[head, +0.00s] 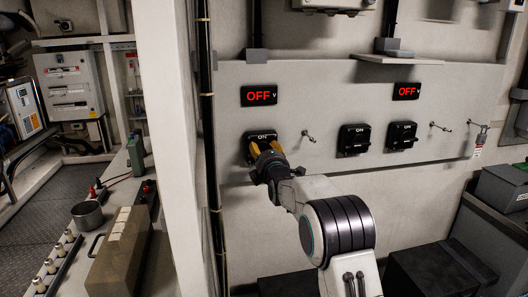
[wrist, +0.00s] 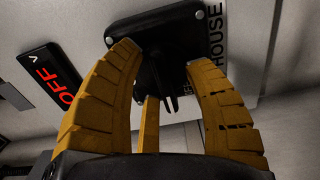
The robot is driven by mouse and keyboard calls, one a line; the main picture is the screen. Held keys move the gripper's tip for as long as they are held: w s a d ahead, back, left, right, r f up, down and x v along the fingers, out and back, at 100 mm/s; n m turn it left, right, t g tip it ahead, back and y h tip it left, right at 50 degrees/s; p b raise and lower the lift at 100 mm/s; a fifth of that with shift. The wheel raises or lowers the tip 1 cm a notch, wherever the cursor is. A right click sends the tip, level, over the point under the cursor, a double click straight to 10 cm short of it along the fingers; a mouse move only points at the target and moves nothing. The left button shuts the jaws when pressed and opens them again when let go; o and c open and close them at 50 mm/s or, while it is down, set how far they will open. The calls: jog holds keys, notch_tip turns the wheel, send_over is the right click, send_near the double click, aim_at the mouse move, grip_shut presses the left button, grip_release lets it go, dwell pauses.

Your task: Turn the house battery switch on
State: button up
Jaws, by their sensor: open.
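The house battery switch (head: 251,138) is a black unit marked ON at the left of the pale panel; my gripper hides most of it. In the wrist view the same black switch (wrist: 175,40) sits beside a label reading HOUSE, and a dark narrow part (wrist: 172,98) juts from it. My gripper (head: 263,149) is at the switch with its yellow fingers open. In the wrist view the fingers (wrist: 163,68) stand on either side of the switch's lower part; I cannot tell whether they touch it. The display (head: 261,95) above reads a red OFF.
Two more black switches (head: 354,139) (head: 402,135) marked ON are to the right, with another OFF display (head: 407,91) above. Small keys or toggles (head: 309,137) and a tagged padlock (head: 481,140) are on the panel. A white post (head: 167,120) and dark pipe (head: 207,120) stand left.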

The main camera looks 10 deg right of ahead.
jog(key=shift+o, duration=0.2)
grip_shut()
jog(key=shift+f+m+b, duration=0.1)
jog(key=shift+m+b, duration=0.2)
jog(key=shift+b, duration=0.2)
jog(key=m+b, duration=0.3)
jog(key=shift+f, duration=0.15)
jog(key=m+b, duration=0.6)
jog(key=shift+d+b, duration=0.15)
jog(key=shift+b, duration=0.2)
jog(key=m+b, duration=0.1)
jog(key=m, duration=0.3)
jog(key=shift+b, duration=0.4)
jog(key=m, duration=0.4)
jog(key=shift+m+b, duration=0.3)
